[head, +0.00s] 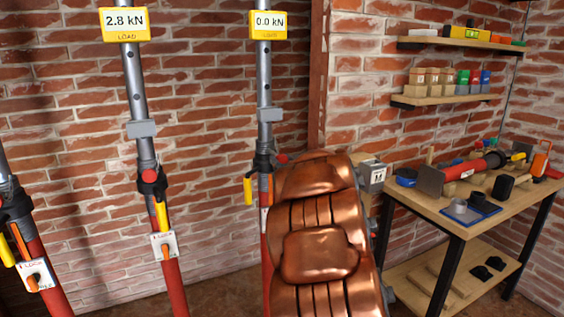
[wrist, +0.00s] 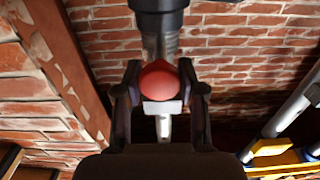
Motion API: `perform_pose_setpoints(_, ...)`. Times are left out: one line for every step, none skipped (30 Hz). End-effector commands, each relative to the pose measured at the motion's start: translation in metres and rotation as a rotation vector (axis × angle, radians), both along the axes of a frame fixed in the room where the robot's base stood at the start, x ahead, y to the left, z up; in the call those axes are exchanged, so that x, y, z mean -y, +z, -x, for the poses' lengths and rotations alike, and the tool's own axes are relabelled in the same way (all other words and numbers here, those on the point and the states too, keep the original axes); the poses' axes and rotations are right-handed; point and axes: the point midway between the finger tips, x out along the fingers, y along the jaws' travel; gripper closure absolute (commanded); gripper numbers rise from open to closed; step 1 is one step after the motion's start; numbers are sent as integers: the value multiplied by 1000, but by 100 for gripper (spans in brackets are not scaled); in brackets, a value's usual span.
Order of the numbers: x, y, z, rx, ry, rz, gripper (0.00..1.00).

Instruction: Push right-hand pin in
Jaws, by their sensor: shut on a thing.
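The right-hand prop (head: 264,90) is a grey steel tube with a red lower part, upright at the wall. Its load display (head: 268,24) reads 0.0 kN. The red-headed pin (head: 283,158) shows at its collar, beside my copper-coloured arm. In the wrist view the round red pin head (wrist: 159,78) sits between the dark fingers of my gripper (wrist: 160,88), which is shut on it. The grey tube stands directly beyond the head. The pin's shaft is hidden, so its depth cannot be told. My gripper is hidden behind my arm in the head view.
A middle prop (head: 137,97) reads 2.8 kN, with a yellow lever (head: 161,215) and lock plate (head: 163,245). Another prop (head: 22,220) is cut off at left. A workbench (head: 455,217) with tools stands right, below two wall shelves (head: 445,98).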

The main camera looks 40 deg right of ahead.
Motion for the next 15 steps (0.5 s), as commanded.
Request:
perform_pose_setpoints(0, 0, 0, 0, 1, 0, 100)
perform_pose_setpoints(0, 0, 0, 0, 1, 0, 100)
perform_pose_setpoints(0, 0, 0, 0, 1, 0, 100)
perform_pose_setpoints(0, 0, 0, 0, 1, 0, 100)
perform_pose_setpoints(0, 0, 0, 0, 1, 0, 100)
perform_pose_setpoints(0, 0, 0, 0, 1, 0, 100)
perform_pose_setpoints(0, 0, 0, 0, 1, 0, 100)
perform_pose_setpoints(0, 0, 0, 0, 1, 0, 100)
perform_pose_setpoints(0, 0, -1, 0, 1, 0, 100)
perform_pose_setpoints(0, 0, -2, 0, 1, 0, 100)
perform_pose_setpoints(0, 1, -3, 0, 2, 0, 100)
perform_pose_setpoints(1, 1, -6, -1, 2, 0, 100)
perform_pose_setpoints(2, 1, -8, -1, 2, 0, 100)
perform_pose_setpoints(3, 1, -11, -1, 2, 0, 100)
perform_pose_setpoints(4, 1, -15, -1, 3, -1, 100)
